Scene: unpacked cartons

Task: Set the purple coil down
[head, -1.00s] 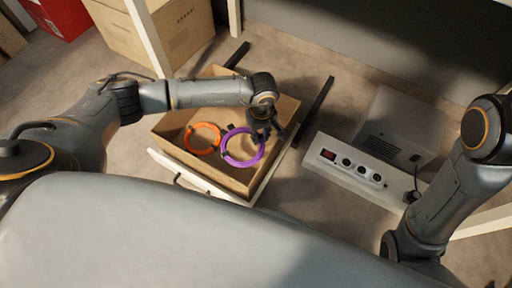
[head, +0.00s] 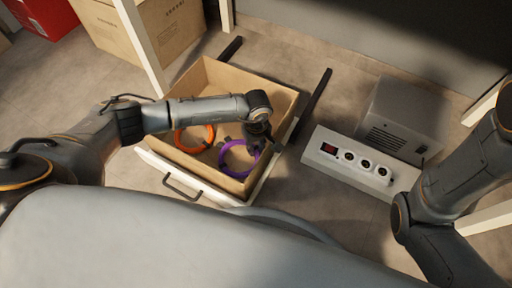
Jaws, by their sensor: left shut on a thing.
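The purple coil (head: 222,157) is inside the open drawer, near its front right. My left gripper (head: 256,147) reaches down into the drawer from above and is shut on the coil's right side. The gripper hides part of the ring. I cannot tell whether the coil touches the drawer floor. An orange coil (head: 197,150) lies in the drawer (head: 200,172) to the left, a little apart from the purple one. My right arm is at the right edge, and its gripper is out of view.
A grey machine (head: 396,115) and a light panel with round sockets (head: 349,157) stand right of the drawer. Cartons (head: 160,35) and a red box (head: 45,15) are at the upper left. The drawer's rear is mostly clear.

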